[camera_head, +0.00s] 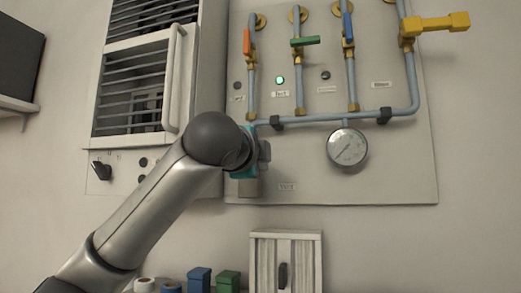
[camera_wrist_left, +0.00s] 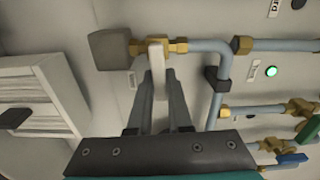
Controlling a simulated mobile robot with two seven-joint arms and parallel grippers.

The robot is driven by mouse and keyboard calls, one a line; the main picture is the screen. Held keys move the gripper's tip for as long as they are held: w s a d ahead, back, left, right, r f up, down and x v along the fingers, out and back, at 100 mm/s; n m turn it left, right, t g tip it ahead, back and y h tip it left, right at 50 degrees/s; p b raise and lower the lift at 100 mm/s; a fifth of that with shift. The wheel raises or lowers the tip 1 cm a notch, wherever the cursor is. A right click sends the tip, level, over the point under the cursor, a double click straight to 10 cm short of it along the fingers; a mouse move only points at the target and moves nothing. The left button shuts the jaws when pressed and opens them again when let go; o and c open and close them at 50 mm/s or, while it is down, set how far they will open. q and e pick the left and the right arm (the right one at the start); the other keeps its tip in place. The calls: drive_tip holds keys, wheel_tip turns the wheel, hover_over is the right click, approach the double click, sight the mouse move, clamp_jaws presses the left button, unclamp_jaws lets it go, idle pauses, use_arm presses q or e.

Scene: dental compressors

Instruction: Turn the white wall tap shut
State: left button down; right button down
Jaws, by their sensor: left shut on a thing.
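The white wall tap's lever (camera_wrist_left: 156,65) stands out from a brass valve body (camera_wrist_left: 178,45) on a grey-blue pipe in the left wrist view. My left gripper (camera_wrist_left: 158,95) is shut on this lever, one dark finger on either side of it. A square grey block (camera_wrist_left: 110,49) sits at the pipe's end beside the valve. In the head view, my left gripper (camera_head: 249,158) is at the panel's lower left, and my wrist hides the white tap there. My right gripper is not in view.
The wall panel (camera_head: 400,175) carries orange (camera_head: 247,42), green (camera_head: 305,41), blue (camera_head: 348,27) and yellow (camera_head: 436,23) tap handles, and a round gauge (camera_head: 347,147). A slatted cabinet (camera_head: 150,80) is at the left. A small cabinet (camera_head: 286,262) and coloured boxes stand below.

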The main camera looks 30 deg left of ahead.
use_arm(q)
drive_tip(key=shift+f+m, duration=0.15)
drive_tip(key=shift+m, duration=0.35)
drive_tip(key=c, duration=0.8)
unclamp_jaws()
drive_tip(key=shift+c, duration=0.2)
drive_tip(key=v, duration=1.5)
drive_tip(key=shift+b, duration=0.4)
drive_tip(key=shift+s+d, duration=0.1)
drive_tip(key=shift+d, duration=0.05)
